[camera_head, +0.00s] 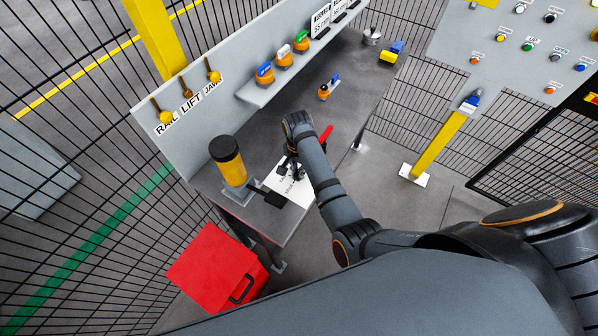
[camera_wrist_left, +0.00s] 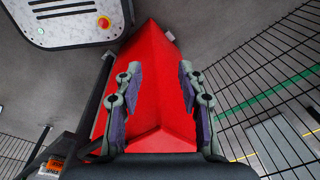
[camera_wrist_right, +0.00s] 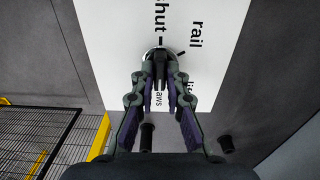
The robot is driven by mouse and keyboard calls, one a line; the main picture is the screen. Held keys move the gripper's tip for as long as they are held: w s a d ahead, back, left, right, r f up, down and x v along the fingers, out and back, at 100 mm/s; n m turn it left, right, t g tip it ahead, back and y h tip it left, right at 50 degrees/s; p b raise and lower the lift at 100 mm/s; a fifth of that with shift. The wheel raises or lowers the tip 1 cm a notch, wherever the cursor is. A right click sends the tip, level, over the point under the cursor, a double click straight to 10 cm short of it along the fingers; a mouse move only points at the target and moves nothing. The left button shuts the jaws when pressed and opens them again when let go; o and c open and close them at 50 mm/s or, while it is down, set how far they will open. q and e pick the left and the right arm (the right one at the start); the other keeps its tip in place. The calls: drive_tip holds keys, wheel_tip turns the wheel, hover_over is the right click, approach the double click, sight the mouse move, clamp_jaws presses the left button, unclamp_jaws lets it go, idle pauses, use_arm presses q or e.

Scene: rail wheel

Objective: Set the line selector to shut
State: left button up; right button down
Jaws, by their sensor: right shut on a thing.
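The line selector (camera_wrist_right: 160,62) is a dark knob on a white label plate (camera_wrist_right: 110,50) in the right wrist view. The readable words are "shut" at the top, "rail" at upper right, a partly covered "lift" and "jaws" below. My right gripper (camera_wrist_right: 160,80) is shut on the knob, its fingers on both sides. The knob's narrow bar runs up the picture towards the mark by "shut"; the fingers hide part of it. In the head view my right gripper (camera_head: 292,168) is over the plate, partly behind its arm. My left gripper (camera_wrist_left: 160,74) is open and empty above a red box (camera_wrist_left: 155,50).
In the head view a yellow and black cylinder (camera_head: 232,168) stands left of the plate on the grey bench (camera_head: 275,130). A red lever (camera_head: 326,134) is close behind my right arm. The red box (camera_head: 205,265) sits on the floor. Wire fencing surrounds the area.

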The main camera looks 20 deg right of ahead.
drive_tip(key=shift+r+n+p, duration=0.15)
drive_tip(key=shift+n+p, duration=0.35)
drive_tip(key=shift+p, duration=0.05)
drive_tip(key=n, duration=0.3)
drive_tip(key=shift+f, duration=0.2)
drive_tip(key=shift+n, duration=0.3)
drive_tip(key=n, duration=0.2)
drive_tip(key=shift+n, duration=1.3)
